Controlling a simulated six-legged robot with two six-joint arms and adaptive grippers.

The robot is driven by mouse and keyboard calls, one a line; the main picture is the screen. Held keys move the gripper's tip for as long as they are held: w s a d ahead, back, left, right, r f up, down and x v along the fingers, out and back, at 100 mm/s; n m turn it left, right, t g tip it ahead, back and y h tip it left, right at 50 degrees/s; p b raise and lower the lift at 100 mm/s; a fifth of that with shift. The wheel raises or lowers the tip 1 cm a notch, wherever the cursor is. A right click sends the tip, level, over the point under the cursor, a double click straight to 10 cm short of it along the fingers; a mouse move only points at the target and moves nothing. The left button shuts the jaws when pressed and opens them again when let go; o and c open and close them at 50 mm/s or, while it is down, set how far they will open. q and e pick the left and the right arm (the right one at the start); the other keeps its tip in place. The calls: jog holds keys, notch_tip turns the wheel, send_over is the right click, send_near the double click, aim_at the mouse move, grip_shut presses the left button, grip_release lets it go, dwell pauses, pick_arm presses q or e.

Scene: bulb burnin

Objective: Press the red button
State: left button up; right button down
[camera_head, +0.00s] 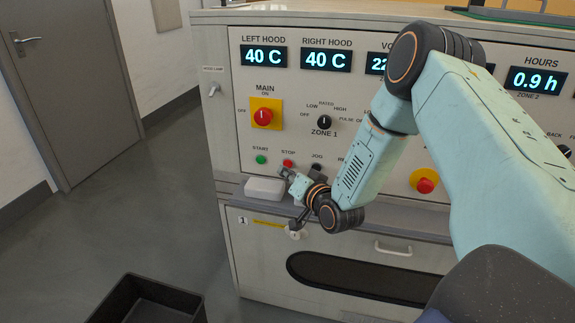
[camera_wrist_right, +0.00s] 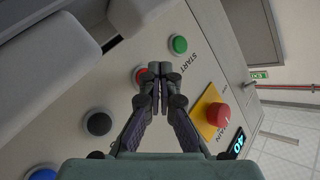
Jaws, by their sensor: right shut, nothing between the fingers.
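The red button (camera_head: 287,163), labelled STOP, sits on the lower part of the machine's front panel. In the right wrist view the red button (camera_wrist_right: 139,76) shows just left of my fingertips, partly hidden by them. My right gripper (camera_head: 285,174) is just below the button in the head view. In the right wrist view my right gripper (camera_wrist_right: 160,70) is shut and empty, with its fingertips together near the panel. I cannot tell whether the tips touch the panel or the button. My left gripper is not in view.
A green START button (camera_head: 261,159) is left of the red one; a black button (camera_wrist_right: 97,122) is on its other side. A red MAIN knob (camera_head: 263,117) on a yellow plate is above. A white box (camera_head: 264,188) rests on the ledge below. A black bin (camera_head: 150,290) stands on the floor.

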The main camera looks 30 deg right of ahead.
jog(key=shift+w+d, duration=0.1)
jog(key=shift+d, duration=0.05)
dwell(0.3)
jog(key=shift+w+d, duration=0.2)
jog(key=shift+w+d, duration=0.25)
jog(key=shift+d, duration=0.05)
dwell(1.0)
jog(key=shift+s+a, duration=0.55)
jog(key=shift+a, duration=0.1)
jog(key=shift+s+a, duration=0.3)
jog(key=shift+a, duration=0.1)
jog(key=shift+s+a, duration=1.35)
jog(key=shift+a, duration=0.15)
